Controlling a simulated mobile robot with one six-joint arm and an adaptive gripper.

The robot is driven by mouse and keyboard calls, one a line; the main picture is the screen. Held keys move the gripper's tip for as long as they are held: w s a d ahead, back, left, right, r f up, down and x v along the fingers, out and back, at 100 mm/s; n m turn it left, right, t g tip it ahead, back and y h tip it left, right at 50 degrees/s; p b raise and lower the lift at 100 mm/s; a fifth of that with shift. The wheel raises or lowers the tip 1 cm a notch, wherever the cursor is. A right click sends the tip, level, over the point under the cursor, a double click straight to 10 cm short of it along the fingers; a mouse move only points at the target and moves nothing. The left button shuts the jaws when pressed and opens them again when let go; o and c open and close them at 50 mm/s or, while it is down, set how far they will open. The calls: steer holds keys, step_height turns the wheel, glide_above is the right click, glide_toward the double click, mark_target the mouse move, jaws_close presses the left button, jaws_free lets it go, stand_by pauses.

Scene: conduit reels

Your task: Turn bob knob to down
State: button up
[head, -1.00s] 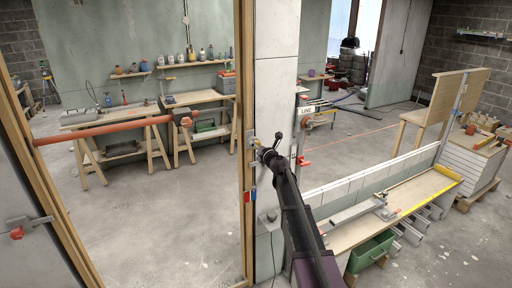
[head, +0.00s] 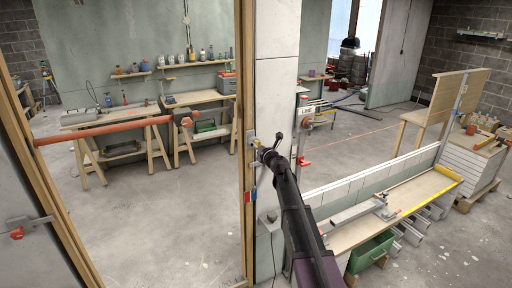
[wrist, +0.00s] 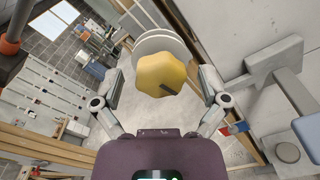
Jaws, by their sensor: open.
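A yellow lobed knob (wrist: 165,74) stands between my fingers in the wrist view, with pale round discs behind it. A short dark mark on its face points to the picture's lower right. My gripper (wrist: 161,82) is open, one finger on each side of the knob, with visible gaps. I cannot read a label on the knob. In the head view my gripper (head: 259,150) is at the wooden post, beside the white wall end. The knob is small there and partly hidden by the gripper.
A grey bracket with a bar (wrist: 268,72) is close on the right in the wrist view. A red and blue piece (head: 250,197) is on the post below my gripper. An orange bar (head: 105,129) crosses the doorway at left. A bench (head: 345,234) stands at right.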

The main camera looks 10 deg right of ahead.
steer(key=shift+s, duration=0.1)
steer(key=v, duration=0.7)
steer(key=shift+s, duration=0.2)
steer(key=s+a+f+n+g+y, duration=0.1)
steer(key=s+a+f+n+g, duration=0.4)
steer(key=s+n, duration=0.45)
steer(key=s+a+f+n+g+y, duration=0.1)
steer(key=s+a+f+n+g, duration=0.45)
steer(key=n, duration=0.75)
steer(key=s+d+f+n+g+h, duration=0.2)
steer(key=s+n, duration=0.3)
steer(key=s, duration=0.2)
steer(key=s+d+f+n+g+h, duration=0.2)
steer(key=s+d+f+n+h, duration=0.1)
steer(key=s+n, duration=0.3)
steer(key=s+d+f+n+g+h, duration=0.2)
steer(key=s+n, duration=0.4)
steer(key=s, duration=0.4)
steer(key=shift+d+f+h, duration=0.3)
steer(key=shift+d+f, duration=0.05)
steer(key=shift+d, duration=0.2)
